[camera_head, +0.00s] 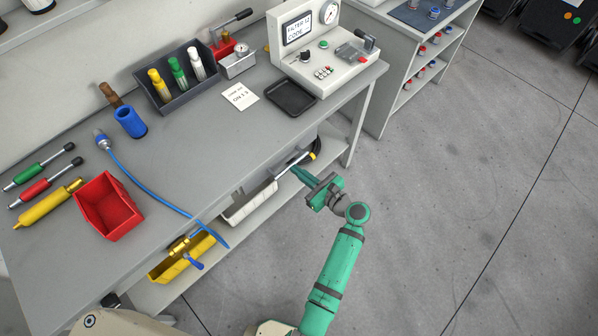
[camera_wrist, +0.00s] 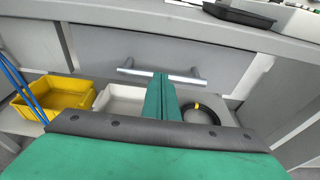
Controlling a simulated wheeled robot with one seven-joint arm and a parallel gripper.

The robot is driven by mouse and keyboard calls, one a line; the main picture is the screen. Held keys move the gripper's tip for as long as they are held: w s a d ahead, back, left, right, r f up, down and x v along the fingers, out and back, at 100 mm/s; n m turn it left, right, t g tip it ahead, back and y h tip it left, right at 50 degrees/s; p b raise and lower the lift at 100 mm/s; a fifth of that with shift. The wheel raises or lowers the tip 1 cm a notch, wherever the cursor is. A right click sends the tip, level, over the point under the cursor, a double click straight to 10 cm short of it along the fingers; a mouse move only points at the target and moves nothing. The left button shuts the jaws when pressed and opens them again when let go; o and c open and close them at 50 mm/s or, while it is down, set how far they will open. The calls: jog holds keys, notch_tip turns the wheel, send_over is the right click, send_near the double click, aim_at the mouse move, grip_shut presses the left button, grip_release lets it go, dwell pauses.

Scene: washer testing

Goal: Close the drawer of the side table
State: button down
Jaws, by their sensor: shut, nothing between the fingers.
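The grey side table (camera_head: 200,165) runs along the wall. Its drawer front (camera_wrist: 110,50) faces me below the tabletop in the wrist view, and I cannot tell how far out it stands. A silver bar handle (camera_wrist: 185,79) crosses the lower part of the drawer front; it also shows in the head view (camera_head: 290,161). My green gripper (camera_wrist: 161,77) is shut and empty. Its fingertips are at the middle of the handle and hide part of it; I cannot tell whether they touch. In the head view, my gripper (camera_head: 296,170) points left toward the table front.
A yellow bin (camera_wrist: 55,94), a white bin (camera_wrist: 118,98) and a black coiled hose (camera_wrist: 202,108) sit on the lower shelf. A blue hose (camera_head: 160,203) hangs over the table edge. A black tray (camera_head: 291,97) lies on the tabletop. The floor to the right is clear.

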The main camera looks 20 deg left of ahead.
jog(key=v, duration=1.4)
jog(key=shift+f, duration=0.15)
jog(key=s+d+f+n+t+h, duration=0.1)
jog(key=s+d+f+n+h, duration=0.15)
jog(key=s+f+h, duration=0.65)
jog(key=s+d+f+n+t+h, duration=0.1)
jog(key=s+d+f+n+h, duration=0.15)
jog(key=s+n, duration=0.45)
jog(key=s+a+r+n+t+h, duration=0.1)
jog(key=s+r+n+t, duration=0.2)
jog(key=s+r+n, duration=0.3)
jog(key=s+a+r+n+t+h, duration=0.1)
jog(key=s+r+n+t, duration=0.2)
jog(key=s+r+n, duration=0.4)
notch_tip(320, 180, up, 9)
jog(key=shift+s+f+n, duration=0.25)
jog(key=shift+n, duration=0.4)
jog(key=shift+a, duration=0.1)
